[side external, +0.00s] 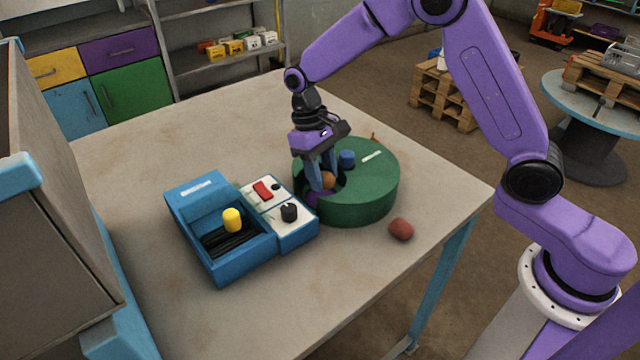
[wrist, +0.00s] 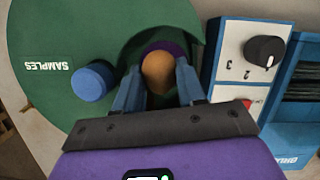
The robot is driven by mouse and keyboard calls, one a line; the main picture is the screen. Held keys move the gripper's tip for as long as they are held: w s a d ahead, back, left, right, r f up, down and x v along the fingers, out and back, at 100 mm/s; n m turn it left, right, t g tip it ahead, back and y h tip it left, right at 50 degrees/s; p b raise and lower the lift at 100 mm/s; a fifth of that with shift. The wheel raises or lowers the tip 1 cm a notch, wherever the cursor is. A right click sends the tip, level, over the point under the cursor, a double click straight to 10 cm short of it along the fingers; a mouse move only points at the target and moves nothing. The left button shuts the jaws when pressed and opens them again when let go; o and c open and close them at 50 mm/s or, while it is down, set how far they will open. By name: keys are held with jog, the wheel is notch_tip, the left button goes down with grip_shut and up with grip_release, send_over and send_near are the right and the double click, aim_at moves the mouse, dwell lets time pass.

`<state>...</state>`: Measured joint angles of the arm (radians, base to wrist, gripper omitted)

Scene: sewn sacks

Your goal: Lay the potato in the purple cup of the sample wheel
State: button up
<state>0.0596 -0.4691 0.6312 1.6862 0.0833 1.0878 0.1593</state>
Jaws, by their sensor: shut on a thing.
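A brown-orange potato (side external: 328,180) is held between the fingers of my gripper (side external: 322,184). It also shows in the wrist view (wrist: 157,72), with a blue finger on each side. The sample wheel (side external: 362,205) is a round green drum with a "SAMPLES" label on top. Its purple cup (side external: 311,199) shows through the opening in the drum's top, and in the wrist view the purple (wrist: 166,47) shows just beyond the potato. The potato is over or in the cup's opening; I cannot tell whether it touches the cup.
A blue knob (side external: 347,159) stands up from the drum's top. Left of the drum is a blue box (side external: 222,275) with a yellow peg (side external: 232,220) and a white panel carrying a black dial (side external: 289,212) and red switch. A reddish lump (side external: 401,229) lies on the table nearby.

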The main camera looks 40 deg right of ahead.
jog(key=shift+w+a+f, duration=0.1)
jog(key=shift+w+f, duration=0.2)
jog(key=shift+f, duration=1.6)
jog(key=shift+f, duration=0.15)
jog(key=o, duration=0.8)
jog(key=shift+o, duration=0.2)
jog(key=v, duration=1.2)
jog(key=shift+r, duration=0.25)
jog(key=shift+s, duration=0.15)
